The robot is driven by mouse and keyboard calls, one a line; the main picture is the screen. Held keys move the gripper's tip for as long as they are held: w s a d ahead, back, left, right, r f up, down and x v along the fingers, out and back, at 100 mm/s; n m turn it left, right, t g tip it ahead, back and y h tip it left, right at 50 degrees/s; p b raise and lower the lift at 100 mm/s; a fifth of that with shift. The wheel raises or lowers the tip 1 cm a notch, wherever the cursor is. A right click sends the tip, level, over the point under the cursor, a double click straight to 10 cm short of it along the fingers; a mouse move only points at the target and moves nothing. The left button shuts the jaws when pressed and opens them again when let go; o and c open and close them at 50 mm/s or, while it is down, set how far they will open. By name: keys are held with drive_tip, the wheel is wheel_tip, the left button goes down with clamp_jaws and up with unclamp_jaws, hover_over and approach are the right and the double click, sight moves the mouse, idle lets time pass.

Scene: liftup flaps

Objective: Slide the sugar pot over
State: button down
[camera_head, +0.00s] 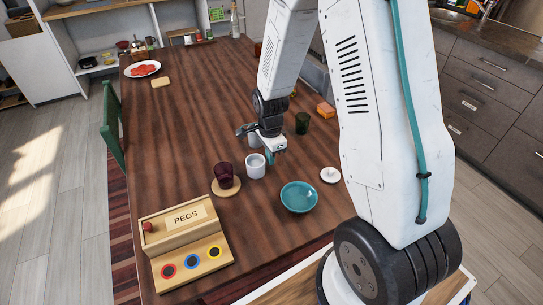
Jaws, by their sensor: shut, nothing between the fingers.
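A white, round, open-topped pot (256,168) stands upright on the wooden table and looks like the sugar pot. A small white lid with a knob (330,175) lies on the table to its right. My gripper (270,158) points down just behind and to the right of the white pot, its fingers shut and empty. I cannot tell whether the fingertips touch the pot. Part of a pale object (254,140) shows behind the pot, partly hidden by my gripper.
A dark red glass (224,175) on a round wooden coaster stands left of the pot. A teal bowl (299,196) is in front right. A dark green cup (302,123) and an orange block (325,110) stand behind. A PEGS box (182,220) is front left. The table's left middle is clear.

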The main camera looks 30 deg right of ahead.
drive_tip(key=d, duration=0.3)
drive_tip(key=shift+s+d, duration=0.15)
drive_tip(key=shift+d, duration=0.1)
wheel_tip(320, 180, up, 10)
drive_tip(key=shift+a, duration=0.2)
